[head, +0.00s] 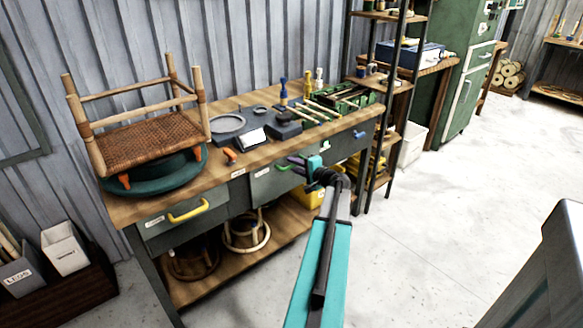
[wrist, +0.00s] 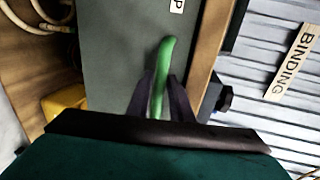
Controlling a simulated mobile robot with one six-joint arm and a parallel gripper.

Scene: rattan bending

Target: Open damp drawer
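The drawer with a green handle (head: 283,168) is the middle one under the bench top, and its front looks flush with the bench. In the wrist view its grey front (wrist: 118,50) carries a white label (wrist: 176,5) of which only a "P" shows. My gripper (head: 292,163) is at this handle. In the wrist view the green handle (wrist: 166,60) lies between the two dark fingers of my gripper (wrist: 161,82), one on each side. Its far end sticks out past the fingertips. I cannot tell whether the fingers press on it.
The bench also has a drawer with a yellow handle (head: 188,211) on the left and one with a blue handle (head: 360,134) on the right. A yellow bin (head: 312,194) and round rattan frames (head: 246,232) sit on the lower shelf. The floor (head: 430,225) in front is clear.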

